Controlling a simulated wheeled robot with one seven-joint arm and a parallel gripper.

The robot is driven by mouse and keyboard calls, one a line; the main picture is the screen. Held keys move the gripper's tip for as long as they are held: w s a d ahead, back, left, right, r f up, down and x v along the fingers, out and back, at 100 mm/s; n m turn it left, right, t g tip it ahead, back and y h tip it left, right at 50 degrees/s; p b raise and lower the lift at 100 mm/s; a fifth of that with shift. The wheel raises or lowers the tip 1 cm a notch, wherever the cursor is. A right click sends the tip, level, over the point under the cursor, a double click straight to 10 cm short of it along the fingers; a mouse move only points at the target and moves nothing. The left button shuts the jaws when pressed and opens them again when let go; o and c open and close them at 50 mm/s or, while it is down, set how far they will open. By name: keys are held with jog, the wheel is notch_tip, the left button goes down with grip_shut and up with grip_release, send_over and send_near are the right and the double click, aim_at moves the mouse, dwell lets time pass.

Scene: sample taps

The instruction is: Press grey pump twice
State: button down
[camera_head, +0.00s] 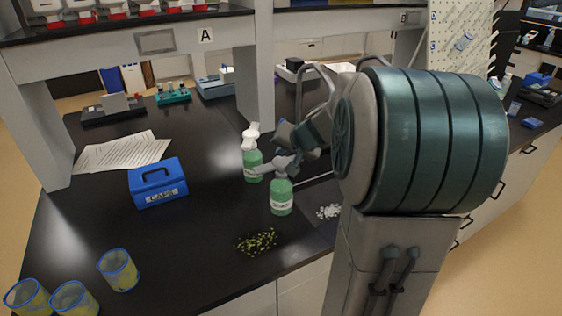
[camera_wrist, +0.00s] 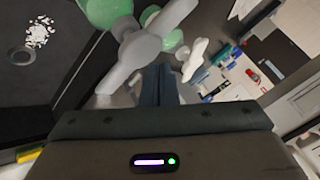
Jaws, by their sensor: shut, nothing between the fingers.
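The grey pump (camera_head: 280,166) sits on top of a green bottle labelled SOAP (camera_head: 281,197), which stands upright on the black bench. In the wrist view the grey pump (camera_wrist: 145,47) is large and close, with part of its green bottle (camera_wrist: 105,10) behind it. My gripper (camera_wrist: 159,68) is shut and empty, its dark fingertips right by the grey pump head; I cannot tell whether they touch it. In the head view my gripper (camera_head: 287,150) is just above the pump. A second green bottle with a white top (camera_head: 252,156) stands behind, to the left.
A blue CAPS box (camera_head: 160,187) and papers (camera_head: 120,150) lie to the left. Several yellow-blue cups (camera_head: 118,270) stand at the front left. Green-yellow bits (camera_head: 257,241) lie in front of the soap bottle, white bits (camera_head: 329,212) to its right. A bench post (camera_head: 255,80) rises behind.

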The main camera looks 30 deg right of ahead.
aim_at(284, 163)
jog(key=shift+f, duration=0.15)
jog(key=shift+f+b, duration=0.3)
jog(key=shift+b, duration=0.35)
jog(key=shift+f+b, duration=0.85)
jog(key=shift+b, duration=0.15)
dwell(0.7)
jog(key=shift+r, duration=0.1)
jog(key=shift+r+p, duration=0.8)
jog(key=shift+r, duration=0.4)
jog(key=shift+r, duration=0.1)
jog(key=shift+r+p, duration=1.65)
jog(key=shift+r, duration=0.85)
jog(key=shift+f, duration=0.1)
